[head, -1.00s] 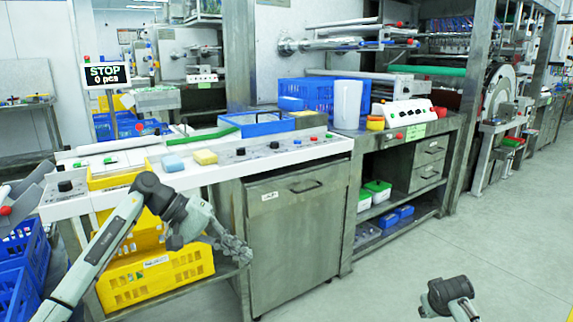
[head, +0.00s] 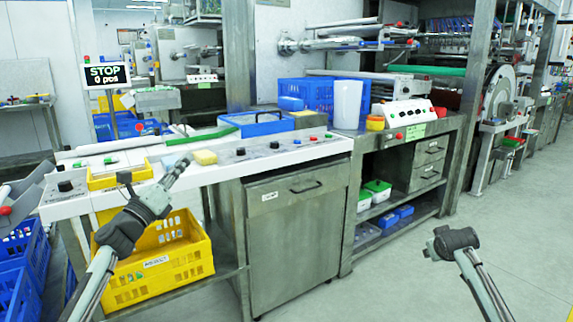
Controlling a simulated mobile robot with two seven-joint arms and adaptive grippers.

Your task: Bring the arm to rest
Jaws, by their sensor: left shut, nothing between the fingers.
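My left gripper (head: 180,170) is in the head view at the left, raised in front of the white counter (head: 222,172). Its fingers are shut with nothing between them and point up and to the right. It partly hides a blue sponge on the counter, and a yellow sponge (head: 205,157) lies just right of the fingertips. My right arm (head: 466,255) shows at the lower right over the floor; its gripper is not in view.
A yellow crate (head: 190,262) sits on the shelf below the counter, behind my left forearm. Blue crates (head: 28,245) stand at the far left. A steel cabinet (head: 297,240) is right of the crate. The floor at the right is clear.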

